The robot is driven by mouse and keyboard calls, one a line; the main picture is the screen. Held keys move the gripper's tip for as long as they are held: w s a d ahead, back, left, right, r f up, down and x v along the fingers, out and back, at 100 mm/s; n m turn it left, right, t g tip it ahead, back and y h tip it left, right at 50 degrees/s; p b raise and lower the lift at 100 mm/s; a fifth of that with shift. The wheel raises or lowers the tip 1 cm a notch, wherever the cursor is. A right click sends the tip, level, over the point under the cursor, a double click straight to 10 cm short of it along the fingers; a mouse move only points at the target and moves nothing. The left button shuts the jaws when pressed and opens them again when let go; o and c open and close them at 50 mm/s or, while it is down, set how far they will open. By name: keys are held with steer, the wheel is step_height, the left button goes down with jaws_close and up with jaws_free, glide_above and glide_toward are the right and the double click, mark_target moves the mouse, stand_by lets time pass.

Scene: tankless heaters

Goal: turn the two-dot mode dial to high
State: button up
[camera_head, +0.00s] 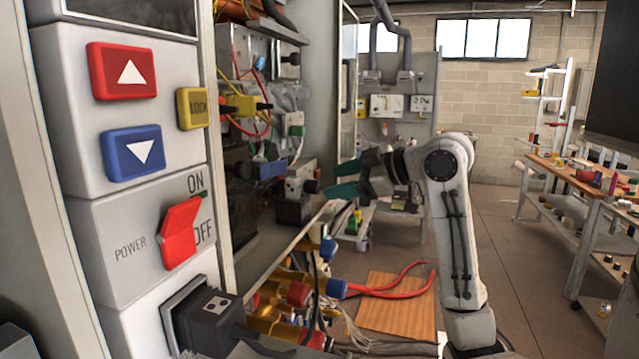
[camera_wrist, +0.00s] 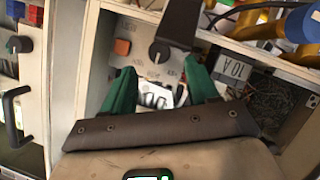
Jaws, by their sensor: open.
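My gripper (camera_head: 333,179) has two green fingers, spread apart and empty. In the head view they point left into the open cabinet, towards a small grey unit with a dark base (camera_head: 297,187). In the wrist view my gripper (camera_wrist: 163,72) faces a grey panel (camera_wrist: 142,72) with a round dark dial (camera_wrist: 159,53) just beyond and between the fingertips; I see no contact. A wide dark bar (camera_wrist: 181,20) extends upward from the dial. Small labels surround the dial, but no two-dot mark is readable there.
In the head view, a front panel with a red up button (camera_head: 122,71), blue down button (camera_head: 133,152) and red power switch (camera_head: 181,232) stands left. A black block (camera_head: 208,318) juts out below. Wires and pipes fill the cabinet. Open floor (camera_head: 520,270) lies right of my arm.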

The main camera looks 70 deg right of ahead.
mark_target(318, 186)
steer(key=shift+p+x, duration=0.35)
steer(key=shift+x, duration=2.3)
steer(key=shift+c, duration=0.2)
steer(key=c, duration=1)
